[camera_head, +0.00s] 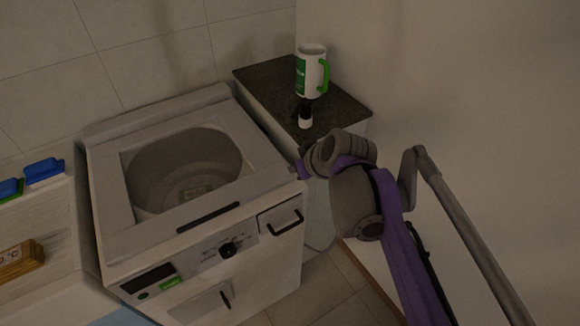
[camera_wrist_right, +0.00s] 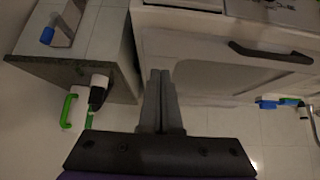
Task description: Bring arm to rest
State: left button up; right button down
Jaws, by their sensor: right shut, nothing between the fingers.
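My right arm (camera_head: 400,240), grey and purple, reaches in from the right in the head view. Its gripper (camera_head: 298,170) is by the right edge of the washing machine, in front of the dark-topped cabinet, and is small and partly hidden by the wrist. In the right wrist view the two grey fingers (camera_wrist_right: 160,88) are together with nothing between them. They are apart from the machine front and the cabinet. My left gripper is out of view.
A top-loading washing machine (camera_head: 105,190) stands open. Beside it, a dark-topped cabinet (camera_head: 262,78) carries a white mug with a green handle (camera_head: 309,78) and a small black-and-white dispenser (camera_head: 305,121). A wall rises at right. Blue item (camera_head: 44,170) at left.

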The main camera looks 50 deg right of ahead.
jog(key=shift+v, duration=1.05)
jog(key=s+a+f+n+g+y+p, duration=0.1)
jog(key=a+f, duration=0.4)
jog(key=a, duration=0.5)
jog(key=s+a+f+n+g+y+p, duration=0.1)
jog(key=a+f+p, duration=0.3)
jog(key=a, duration=0.6)
notch_tip(320, 180, down, 2)
jog(key=shift+s+f+n, duration=0.2)
jog(key=shift+s+n, duration=0.4)
jog(key=shift+s, duration=0.15)
